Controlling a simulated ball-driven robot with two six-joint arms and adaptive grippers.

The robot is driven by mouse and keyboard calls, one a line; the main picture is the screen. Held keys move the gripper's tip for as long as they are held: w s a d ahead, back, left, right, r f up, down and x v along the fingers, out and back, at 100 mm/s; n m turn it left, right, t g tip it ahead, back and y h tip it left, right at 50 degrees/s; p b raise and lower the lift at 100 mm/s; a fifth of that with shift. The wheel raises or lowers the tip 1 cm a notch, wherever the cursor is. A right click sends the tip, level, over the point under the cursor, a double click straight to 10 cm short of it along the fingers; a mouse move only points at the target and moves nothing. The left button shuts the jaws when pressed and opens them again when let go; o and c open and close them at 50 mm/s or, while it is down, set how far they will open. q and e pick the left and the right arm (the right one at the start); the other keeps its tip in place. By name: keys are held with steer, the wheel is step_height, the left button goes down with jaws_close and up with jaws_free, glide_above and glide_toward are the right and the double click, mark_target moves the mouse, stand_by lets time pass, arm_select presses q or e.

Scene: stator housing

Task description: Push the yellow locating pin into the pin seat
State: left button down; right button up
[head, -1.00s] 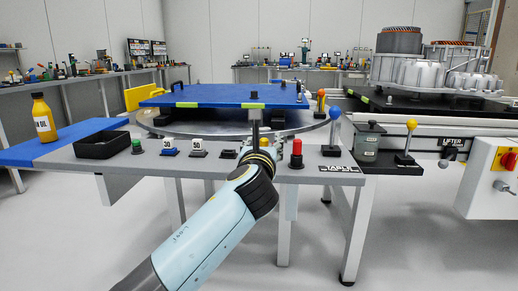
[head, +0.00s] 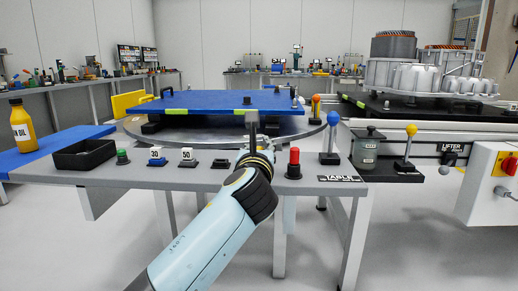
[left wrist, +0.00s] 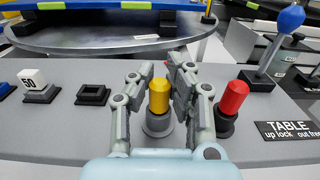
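The yellow locating pin (left wrist: 159,95) stands upright between the two fingers of my left gripper (left wrist: 160,78) in the left wrist view. The fingers lean inward and look shut on the pin from both sides, though contact on its left side is hard to make out. Below the pin is a grey round collar (left wrist: 157,124) on the grey panel, which looks like the pin seat. How deep the pin sits in it cannot be told. In the head view my left gripper (head: 258,156) is over the panel and hides the pin. My right gripper is not in view.
A red button (left wrist: 233,97) stands close right of the gripper, and a blue-knobbed lever (head: 332,130) farther right. A black square frame (left wrist: 93,94) and a "50" block (head: 188,155) are to the left. A turntable with a blue plate (head: 220,102) lies behind.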

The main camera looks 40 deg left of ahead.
arm_select(q)
steer(key=c, duration=1.8)
jaws_free()
steer(key=shift+c, duration=0.2)
jaws_close()
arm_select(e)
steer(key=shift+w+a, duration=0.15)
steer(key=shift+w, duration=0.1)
arm_select(q)
steer(key=shift+w+r+p, duration=0.1)
steer(key=shift+r+p, duration=0.05)
steer(key=shift+p, duration=0.2)
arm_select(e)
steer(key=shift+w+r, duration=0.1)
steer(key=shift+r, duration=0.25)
arm_select(q)
steer(key=shift+r, duration=0.25)
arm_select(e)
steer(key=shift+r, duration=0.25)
arm_select(q)
steer(key=shift+r+p, duration=0.1)
steer(key=shift+p, duration=0.25)
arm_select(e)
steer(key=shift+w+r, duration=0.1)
